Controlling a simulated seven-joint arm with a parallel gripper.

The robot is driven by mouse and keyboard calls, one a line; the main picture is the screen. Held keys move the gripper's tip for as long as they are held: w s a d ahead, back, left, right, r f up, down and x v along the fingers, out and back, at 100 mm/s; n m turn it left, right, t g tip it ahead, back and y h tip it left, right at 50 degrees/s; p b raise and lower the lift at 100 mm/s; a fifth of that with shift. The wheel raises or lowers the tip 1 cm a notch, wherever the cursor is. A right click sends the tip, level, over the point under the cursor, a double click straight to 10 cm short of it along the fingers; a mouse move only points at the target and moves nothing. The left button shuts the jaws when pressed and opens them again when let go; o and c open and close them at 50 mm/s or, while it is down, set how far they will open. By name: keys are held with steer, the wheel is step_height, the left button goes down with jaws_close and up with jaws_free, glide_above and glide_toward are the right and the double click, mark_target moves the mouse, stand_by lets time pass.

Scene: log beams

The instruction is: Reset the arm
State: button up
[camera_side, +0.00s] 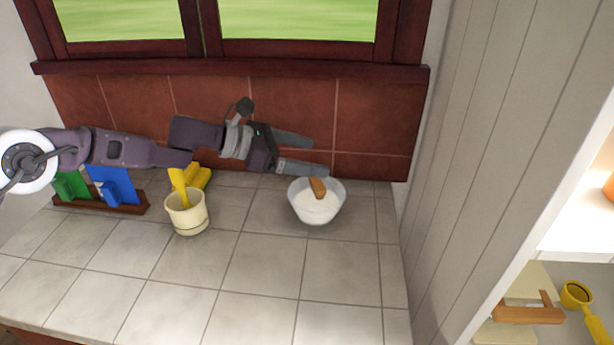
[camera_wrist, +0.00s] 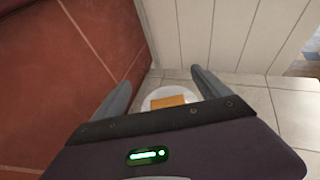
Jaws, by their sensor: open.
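My gripper (camera_side: 312,154) is open and reaches out to the right over the back of the counter, in front of the red tiled wall. Its two fingers are spread apart with nothing held between them. Just below and in front of the fingertips stands a glass bowl (camera_side: 317,206) with white contents. A brown block (camera_side: 318,187) sits in the bowl, tilted. In the wrist view the orange-brown block (camera_wrist: 168,101) and part of the bowl's rim show between the fingers (camera_wrist: 165,85).
A cream cup (camera_side: 187,213) with a yellow utensil stands left of the bowl. A wooden rack (camera_side: 105,205) with green and blue boards is at far left, under my arm. A panelled wall (camera_side: 470,150) closes the right side. The front counter (camera_side: 255,285) is clear.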

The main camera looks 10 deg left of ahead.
steer(key=shift+r, duration=1.35)
steer(key=s+a+r+m+y, duration=0.2)
steer(key=s+a+r+m, duration=0.55)
steer(key=s+r, duration=0.35)
steer(key=s+a+r+m+y, duration=0.3)
steer(key=s+a+r+m, duration=0.25)
steer(key=s+a, duration=0.35)
steer(key=s+a+f+m+y, duration=0.3)
steer(key=s+a, duration=0.6)
steer(key=s, duration=0.4)
steer(key=s+a+f+m+y, duration=0.4)
steer(key=s+a, duration=0.4)
steer(key=s, duration=0.5)
steer(key=shift+s+a+f+m+t, duration=0.35)
steer(key=shift+f+m, duration=0.2)
steer(key=shift+m, duration=0.65)
